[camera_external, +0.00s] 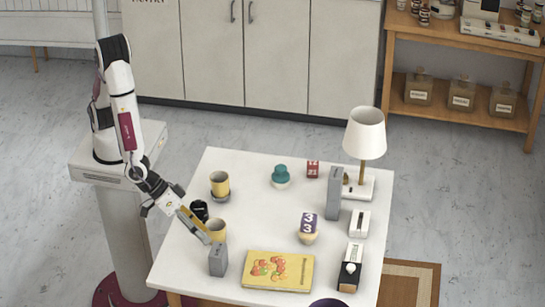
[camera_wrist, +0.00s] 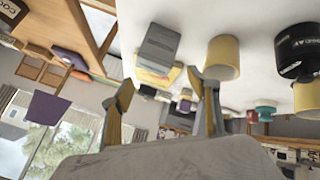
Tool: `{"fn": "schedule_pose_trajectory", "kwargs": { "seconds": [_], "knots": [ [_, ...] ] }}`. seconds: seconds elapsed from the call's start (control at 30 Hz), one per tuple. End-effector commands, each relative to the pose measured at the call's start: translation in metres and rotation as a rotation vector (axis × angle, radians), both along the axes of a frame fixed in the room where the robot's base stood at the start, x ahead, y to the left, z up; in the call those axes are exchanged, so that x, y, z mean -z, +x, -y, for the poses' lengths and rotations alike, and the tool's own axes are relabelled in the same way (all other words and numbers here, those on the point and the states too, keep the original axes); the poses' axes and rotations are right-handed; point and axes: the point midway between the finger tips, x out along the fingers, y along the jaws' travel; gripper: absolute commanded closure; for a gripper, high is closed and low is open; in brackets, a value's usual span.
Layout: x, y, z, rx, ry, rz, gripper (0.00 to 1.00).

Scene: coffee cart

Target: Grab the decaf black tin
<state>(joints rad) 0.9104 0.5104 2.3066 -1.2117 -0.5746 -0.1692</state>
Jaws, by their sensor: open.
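The black tin (camera_external: 199,210) stands on the white table near its left edge, between the two yellow mugs. In the wrist view, which is tilted upside down, the black tin (camera_wrist: 298,48) is at the upper right with pale lettering. My gripper (camera_external: 207,239) is open and empty, low over the table's left side, in front of the tin and beside the near yellow mug (camera_external: 217,230). In the wrist view my gripper (camera_wrist: 162,84) has its fingers spread, with the tin outside them to the right. The near mug (camera_wrist: 222,60) is by the right fingertip; whether they touch is unclear.
A grey box (camera_external: 217,262) stands close to my fingertips. The far yellow mug (camera_external: 220,183) stands behind the tin. A yellow book (camera_external: 278,271) lies at the front. A lamp (camera_external: 365,135) and tall grey box (camera_external: 333,193) stand at right. The table's centre is clear.

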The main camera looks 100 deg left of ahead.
Motion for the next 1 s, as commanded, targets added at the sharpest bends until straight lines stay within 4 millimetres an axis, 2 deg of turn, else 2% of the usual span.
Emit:
{"fn": "schedule_pose_trajectory", "kwargs": {
  "seconds": [0.1, 0.5, 0.8, 1.0],
  "knots": [
    [0.021, -0.009, -0.003, -0.035, 0.051, 0.018, 0.40],
    [0.069, -0.039, -0.030, -0.144, 0.224, 0.112, 0.40],
    [0.091, -0.066, -0.062, -0.208, 0.379, 0.226, 0.40],
    [0.097, -0.083, -0.084, -0.235, 0.476, 0.314, 0.40]
  ]
}}
